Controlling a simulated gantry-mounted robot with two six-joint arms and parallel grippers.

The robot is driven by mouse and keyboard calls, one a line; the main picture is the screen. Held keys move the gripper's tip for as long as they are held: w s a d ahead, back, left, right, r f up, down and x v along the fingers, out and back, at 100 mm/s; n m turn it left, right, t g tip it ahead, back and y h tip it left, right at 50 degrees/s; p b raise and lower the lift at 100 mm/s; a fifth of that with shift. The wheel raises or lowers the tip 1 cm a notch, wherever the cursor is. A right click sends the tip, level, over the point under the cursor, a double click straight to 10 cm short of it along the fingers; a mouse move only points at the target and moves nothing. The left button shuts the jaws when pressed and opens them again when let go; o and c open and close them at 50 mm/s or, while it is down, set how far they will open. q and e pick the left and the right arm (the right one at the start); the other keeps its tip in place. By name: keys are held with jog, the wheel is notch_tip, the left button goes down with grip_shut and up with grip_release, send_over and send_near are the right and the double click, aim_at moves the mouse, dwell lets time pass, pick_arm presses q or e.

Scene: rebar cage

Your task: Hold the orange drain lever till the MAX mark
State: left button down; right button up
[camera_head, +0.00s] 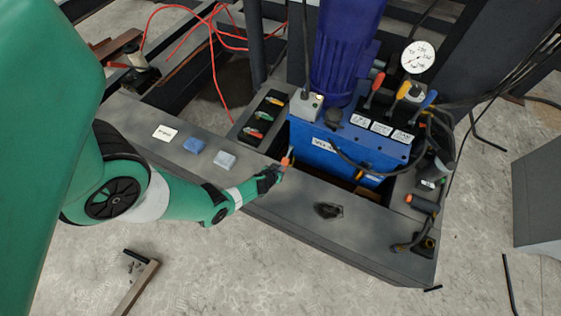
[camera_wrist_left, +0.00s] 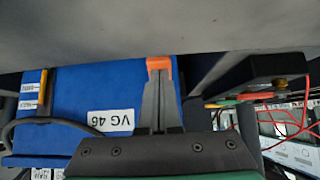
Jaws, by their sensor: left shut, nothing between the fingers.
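My left gripper (camera_head: 286,162) reaches in over the grey bench in front of the blue tank (camera_head: 345,157). It is shut. Orange shows right at its fingertips in both views; in the left wrist view the fingers (camera_wrist_left: 159,68) stand together before the blue tank (camera_wrist_left: 95,90). I cannot tell whether this orange is the drain lever or the finger ends. A yellow-orange level gauge (camera_wrist_left: 42,88) with two small white labels is on the tank face, apart from my fingers; the labels are too small to read. My right gripper is not in view.
A black knob (camera_head: 328,210) stands on the bench, right of my gripper. A tray of coloured-handled items (camera_head: 262,118) lies behind it. An orange-and-black cylinder (camera_head: 422,204) and dark hoses are at the right. Coloured handles (camera_head: 374,88) rise from the tank top.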

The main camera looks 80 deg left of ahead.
pick_arm(q)
jog(key=shift+s+d+f, duration=0.25)
jog(key=shift+s+f, duration=0.1)
jog(key=shift+f, duration=0.1)
dwell(0.4)
jog(key=shift+r+p, duration=0.3)
jog(key=d+f+p+v, duration=0.1)
jog(key=p+v, duration=0.4)
jog(key=v, duration=0.7)
jog(key=shift+s+d+f, duration=0.15)
jog(key=shift+s+d, duration=0.2)
jog(key=shift+d, duration=0.1)
